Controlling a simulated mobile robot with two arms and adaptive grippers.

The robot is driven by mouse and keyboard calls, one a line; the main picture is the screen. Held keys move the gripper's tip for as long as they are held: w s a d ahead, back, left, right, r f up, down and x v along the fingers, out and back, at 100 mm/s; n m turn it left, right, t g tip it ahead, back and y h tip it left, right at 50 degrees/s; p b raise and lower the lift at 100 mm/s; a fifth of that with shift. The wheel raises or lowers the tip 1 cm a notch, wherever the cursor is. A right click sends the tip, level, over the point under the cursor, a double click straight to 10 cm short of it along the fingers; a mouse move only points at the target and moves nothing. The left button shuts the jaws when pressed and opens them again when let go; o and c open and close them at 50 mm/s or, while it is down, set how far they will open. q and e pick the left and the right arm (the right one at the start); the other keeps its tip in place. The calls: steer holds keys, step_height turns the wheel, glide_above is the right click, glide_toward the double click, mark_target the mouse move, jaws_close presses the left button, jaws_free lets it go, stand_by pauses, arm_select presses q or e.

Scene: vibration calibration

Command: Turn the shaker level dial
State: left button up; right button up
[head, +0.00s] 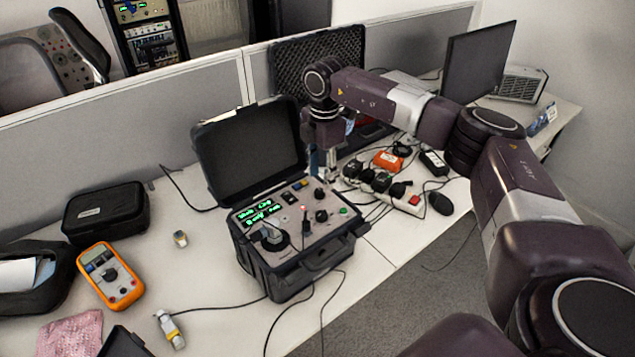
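The shaker is an open black case (284,284) on the white desk, with its lid (250,150) raised at the back. Its grey panel (296,227) has a green-lit display (258,212), a round mount at the front left and several small black knobs. One knob (321,216) is at the right of the panel and another (319,196) is farther back; I cannot read which is the level dial. My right gripper (326,172) points down at the panel's back right corner, above or behind the farther knob. Its fingers are too small and partly hidden to judge. My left gripper is out of view.
A power strip (385,184) with several plugs and a black mouse (440,203) lie right of the case. An orange multimeter (109,275) and black pouch (106,212) are at left. Cables run around the case. The desk's front edge is close to the case.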

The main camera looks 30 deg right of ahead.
mark_target(320, 191)
step_height(320, 191, down, 4)
steer(key=shift+w+f+p, duration=0.15)
steer(key=shift+f+p, duration=0.05)
steer(key=shift+p, duration=0.25)
steer(key=shift+f, duration=0.15)
steer(key=shift+c, duration=0.2)
steer(key=c, duration=0.8)
jaws_close()
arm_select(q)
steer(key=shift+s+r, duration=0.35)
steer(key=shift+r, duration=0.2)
